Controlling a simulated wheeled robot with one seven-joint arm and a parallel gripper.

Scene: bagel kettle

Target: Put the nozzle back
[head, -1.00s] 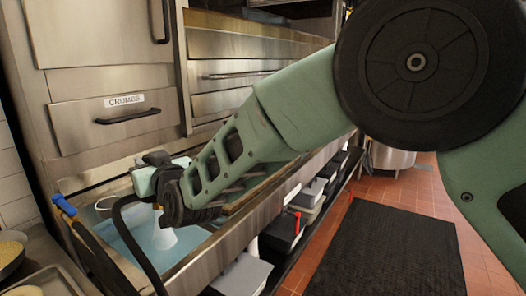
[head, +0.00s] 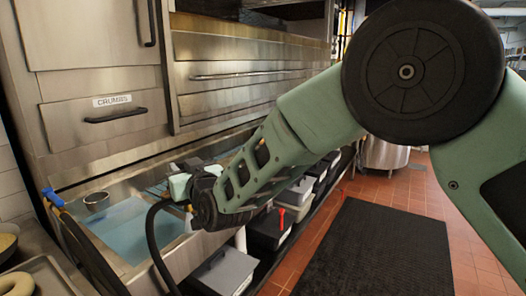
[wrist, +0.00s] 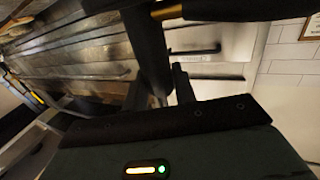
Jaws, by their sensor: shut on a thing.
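My gripper (head: 178,187) is above the front rim of the blue-water sink, shut on the nozzle. In the wrist view, the nozzle shows as a thick black tube (wrist: 148,45) with a brass-coloured band, between the dark fingers (wrist: 160,92). A black hose (head: 153,235) hangs in a curve from the gripper in the head view. A narrow pale piece (head: 188,222) shows below the gripper; I cannot tell whether it is spray or part of the nozzle. My wrist hides most of the nozzle in the head view.
The sink (head: 118,262) holds blue water, with a small metal cup (head: 96,201) at its back left. A blue-tipped fitting (head: 52,197) stands at its left end. Bins (head: 222,272) sit below its front edge. A tray (head: 38,275) holds bagels at lower left.

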